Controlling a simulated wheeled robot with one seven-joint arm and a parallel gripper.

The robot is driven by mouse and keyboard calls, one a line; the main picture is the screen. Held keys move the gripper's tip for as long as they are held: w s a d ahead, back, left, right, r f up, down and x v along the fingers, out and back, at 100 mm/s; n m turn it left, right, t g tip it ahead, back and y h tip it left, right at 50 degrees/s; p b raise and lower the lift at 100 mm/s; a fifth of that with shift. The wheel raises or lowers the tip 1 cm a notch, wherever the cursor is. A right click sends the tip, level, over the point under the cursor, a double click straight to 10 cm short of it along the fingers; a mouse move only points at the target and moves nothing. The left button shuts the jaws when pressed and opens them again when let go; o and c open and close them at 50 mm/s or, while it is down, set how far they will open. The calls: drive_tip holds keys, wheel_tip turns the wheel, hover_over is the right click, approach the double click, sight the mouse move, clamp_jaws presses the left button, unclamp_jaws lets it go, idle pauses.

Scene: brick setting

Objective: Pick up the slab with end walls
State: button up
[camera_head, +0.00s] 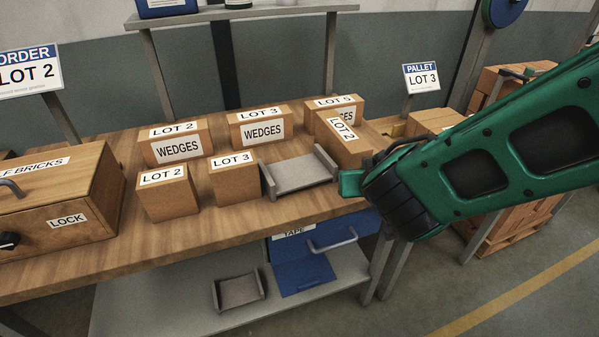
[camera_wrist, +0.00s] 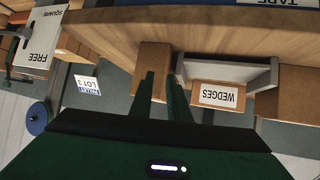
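The slab with end walls is a grey tray-like piece with a flat floor and a raised wall at each end. One such slab (camera_head: 302,174) lies on the wooden bench near its front edge, and it shows upside down in the wrist view (camera_wrist: 226,73). A similar grey piece (camera_head: 238,292) sits on the lower shelf. My gripper (camera_head: 350,183) is just right of the bench slab, by its right end wall. In the wrist view my gripper (camera_wrist: 163,85) has its two fingers apart with nothing held between them. I cannot tell whether a finger touches the wall.
Cardboard-brown blocks labelled LOT 2 (camera_head: 168,193) and LOT 3 (camera_head: 235,178) stand left of the slab. A tilted LOT 2 block (camera_head: 343,142) stands close behind. A wooden lock box (camera_head: 62,205) is at the left. A blue TAPE drawer (camera_head: 325,240) hangs below the bench.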

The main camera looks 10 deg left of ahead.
sight(267, 173)
drive_tip(key=s+a+n+y, duration=0.1)
drive_tip(key=s+a, duration=0.1)
drive_tip(key=a, duration=0.3)
drive_tip(key=s+a+n+y, duration=0.1)
drive_tip(key=s+a+y, duration=0.1)
drive_tip(key=a, duration=0.3)
drive_tip(key=s+a+n+y, duration=0.1)
drive_tip(key=s+a+y, duration=0.1)
drive_tip(key=s+a, duration=0.2)
drive_tip(key=shift+a+n, duration=0.4)
drive_tip(key=shift+a, duration=0.55)
drive_tip(key=x, duration=0.4)
drive_tip(key=shift+a, duration=0.35)
drive_tip(key=shift+x, duration=3.2)
drive_tip(key=shift+a+r, duration=0.1)
drive_tip(key=shift+r, duration=0.05)
clamp_jaws()
